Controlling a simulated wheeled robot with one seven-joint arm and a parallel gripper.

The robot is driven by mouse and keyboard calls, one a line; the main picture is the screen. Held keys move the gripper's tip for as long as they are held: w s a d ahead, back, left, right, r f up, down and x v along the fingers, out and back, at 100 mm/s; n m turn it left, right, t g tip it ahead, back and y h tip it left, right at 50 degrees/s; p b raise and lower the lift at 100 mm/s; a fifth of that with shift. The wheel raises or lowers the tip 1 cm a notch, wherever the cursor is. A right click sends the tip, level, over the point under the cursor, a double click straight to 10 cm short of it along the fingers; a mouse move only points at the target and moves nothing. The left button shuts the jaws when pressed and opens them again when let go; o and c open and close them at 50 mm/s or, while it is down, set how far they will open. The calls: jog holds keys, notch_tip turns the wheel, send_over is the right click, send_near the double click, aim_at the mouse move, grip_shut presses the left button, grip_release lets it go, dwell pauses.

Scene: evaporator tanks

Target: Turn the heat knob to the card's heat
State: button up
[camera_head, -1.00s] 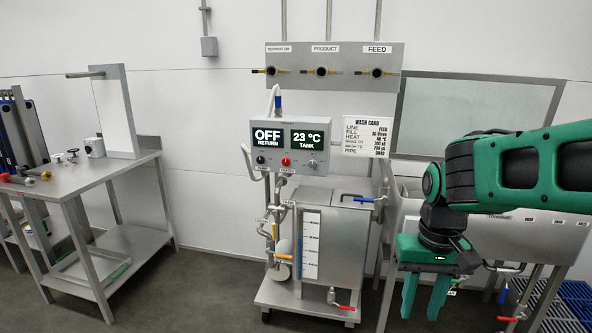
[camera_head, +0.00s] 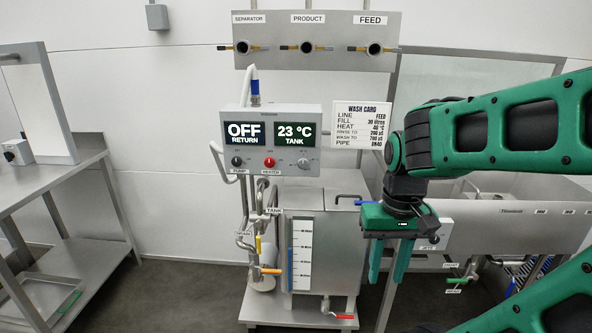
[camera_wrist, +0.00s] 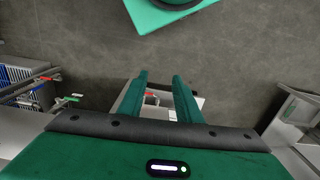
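The control box (camera_head: 260,164) on the tank rig has two displays, "OFF RETURN" and "23 °C TANK". Below them are a black pump knob (camera_head: 237,161), a red heater knob (camera_head: 269,162) and a grey heat knob (camera_head: 303,163) marked °C at the right. The wash card (camera_head: 362,126) hangs right of the box and reads LINE FEED, FILL 30 litres, HEAT 40 °C; the smaller lines are partly hard to read. My gripper (camera_head: 387,280) points down, open and empty, right of and below the box. Its open fingers also show in the wrist view (camera_wrist: 161,98).
The steel tank (camera_head: 330,250) with a level scale stands below the box. A blue-handled valve (camera_head: 366,203) and a red-handled valve (camera_head: 340,316) stick out from the rig. A steel bench (camera_head: 60,185) is at left, a sink unit (camera_head: 500,215) at right. Floor between bench and rig is clear.

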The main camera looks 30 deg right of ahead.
jog(key=shift+o, duration=0.9)
jog(key=shift+d, duration=0.1)
jog(key=shift+o, duration=1)
jog(key=shift+s+r, duration=0.1)
jog(key=shift+s, duration=0.35)
jog(key=w+d+f+n+g+h, duration=0.2)
jog(key=w+d+f+h, duration=0.1)
jog(key=d+f, duration=0.3)
jog(key=w+d+f+n+g+h, duration=0.1)
jog(key=w+d+f+g+h, duration=0.15)
jog(key=d+f, duration=0.4)
jog(key=w+d+r+n+t+h, duration=0.2)
jog(key=w+d+r+n+h, duration=0.1)
jog(key=w+d+n+h, duration=0.4)
jog(key=n+t, duration=2.1)
jog(key=n, duration=0.5)
send_near(302, 164)
jog(key=x, duration=0.8)
jog(key=shift+f, duration=0.1)
